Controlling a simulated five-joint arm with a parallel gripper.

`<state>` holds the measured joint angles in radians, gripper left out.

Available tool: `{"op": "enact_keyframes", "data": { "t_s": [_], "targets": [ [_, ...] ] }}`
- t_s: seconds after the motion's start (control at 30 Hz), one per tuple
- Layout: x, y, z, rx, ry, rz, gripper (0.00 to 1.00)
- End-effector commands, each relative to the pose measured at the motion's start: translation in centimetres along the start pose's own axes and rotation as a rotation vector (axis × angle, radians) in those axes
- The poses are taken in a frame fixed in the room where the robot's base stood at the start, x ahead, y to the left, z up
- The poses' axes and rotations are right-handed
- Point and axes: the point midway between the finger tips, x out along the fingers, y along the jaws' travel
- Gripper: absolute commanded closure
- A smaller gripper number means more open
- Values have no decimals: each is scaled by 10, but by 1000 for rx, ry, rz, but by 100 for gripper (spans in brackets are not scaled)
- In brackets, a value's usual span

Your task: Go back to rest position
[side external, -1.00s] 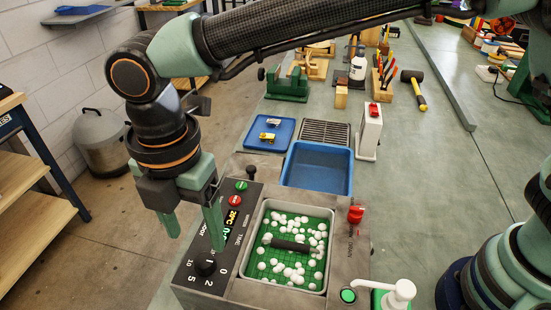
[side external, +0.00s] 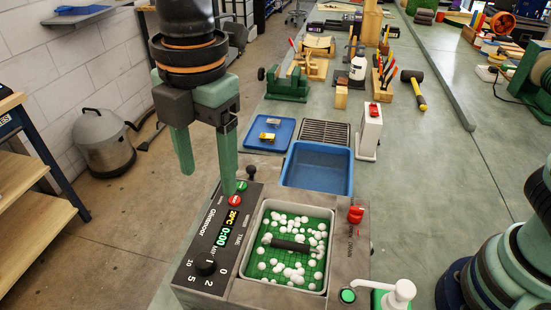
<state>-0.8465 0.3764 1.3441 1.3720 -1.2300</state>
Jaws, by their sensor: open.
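My gripper (side external: 206,182) points straight down in the side external view, with its two green fingers spread apart and nothing between them. It hangs above the left edge of the grey machine (side external: 345,262), near the control panel (side external: 222,245). The right fingertip overlaps the panel's upper end beside the green and red buttons; I cannot tell whether it touches. The upper part of my arm is cut off by the top edge of the picture.
The machine holds a green basin (side external: 290,228) with white balls and a dark rod. Behind it stand a blue bin (side external: 318,168), a blue tray (side external: 283,129) with small metal parts, and a white switch box (side external: 369,135). A soap pump (side external: 400,291) stands at front right.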

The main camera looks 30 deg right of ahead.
Motion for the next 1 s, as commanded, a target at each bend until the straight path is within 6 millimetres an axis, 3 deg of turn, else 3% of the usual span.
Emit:
{"op": "enact_keyframes", "data": {
  "t_s": [0.03,0.2,0.5,0.73,0.9,1.0],
  "targets": [
    [-9,-2,26,111,6,25,31],
    [-28,-22,106,516,33,111,31],
    [-37,-92,217,1221,103,274,31],
    [-22,-155,272,1717,178,407,31],
    [-9,-184,290,1946,224,473,31],
    [-6,-192,294,2008,239,494,31]
  ]
}}
